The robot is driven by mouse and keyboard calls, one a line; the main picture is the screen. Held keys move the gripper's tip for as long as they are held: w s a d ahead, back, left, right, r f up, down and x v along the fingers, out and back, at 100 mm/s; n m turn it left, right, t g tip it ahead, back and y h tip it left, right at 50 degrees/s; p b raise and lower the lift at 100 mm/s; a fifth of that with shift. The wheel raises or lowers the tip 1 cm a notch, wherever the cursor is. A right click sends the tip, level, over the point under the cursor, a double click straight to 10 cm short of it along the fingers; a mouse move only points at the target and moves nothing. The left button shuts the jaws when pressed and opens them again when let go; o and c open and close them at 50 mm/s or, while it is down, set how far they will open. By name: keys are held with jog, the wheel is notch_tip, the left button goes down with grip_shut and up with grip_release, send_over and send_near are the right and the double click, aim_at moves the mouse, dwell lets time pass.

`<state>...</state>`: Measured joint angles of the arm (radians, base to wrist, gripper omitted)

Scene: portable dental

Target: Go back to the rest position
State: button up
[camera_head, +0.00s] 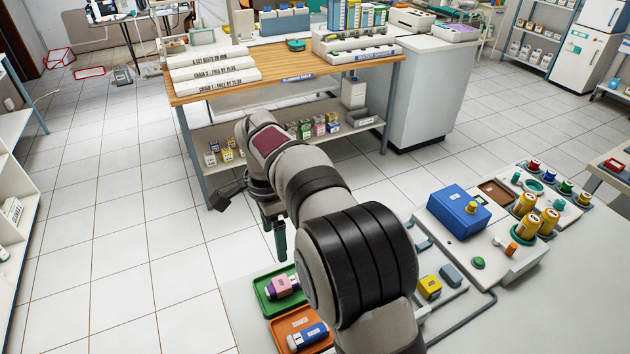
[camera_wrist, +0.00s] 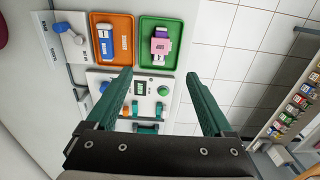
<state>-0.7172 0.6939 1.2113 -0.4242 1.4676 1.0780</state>
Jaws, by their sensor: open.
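My gripper (camera_wrist: 160,100) is in the wrist view with its two green fingers wide apart and nothing between them. In the head view, part of my gripper (camera_head: 275,232) shows beyond my arm, above the floor by the far left edge of the grey worktop (camera_head: 245,290). The fingers are held above the worktop, apart from the things on it. A green tray (camera_head: 268,305) with a pink and purple item (camera_head: 283,287) lies below the gripper. An orange tray (camera_head: 290,325) with a blue and white item (camera_head: 307,337) lies beside it.
A blue box (camera_head: 458,212) and several yellow jars stand at the right on a white unit. A yellow block (camera_head: 429,287) lies right of my arm. A wooden-topped bench (camera_head: 290,65) with shelves stands behind.

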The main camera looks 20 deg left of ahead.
jog(key=s+d+r+n, duration=0.1)
jog(key=s+d+r, duration=0.15)
jog(key=d, duration=0.45)
jog(key=s+d+r, duration=0.2)
jog(key=d+r, duration=0.2)
jog(key=d, duration=0.4)
jog(key=s+d+f+n+y, duration=0.1)
jog(key=s+d, duration=0.6)
jog(key=s, duration=0.2)
jog(key=s+d+f+n, duration=0.1)
jog(key=s+d+f, duration=0.1)
jog(key=s+d, duration=0.4)
jog(key=s, duration=0.4)
jog(key=shift+s+d+y, duration=0.25)
jog(key=shift+d+y, duration=0.1)
jog(key=shift+y, duration=0.05)
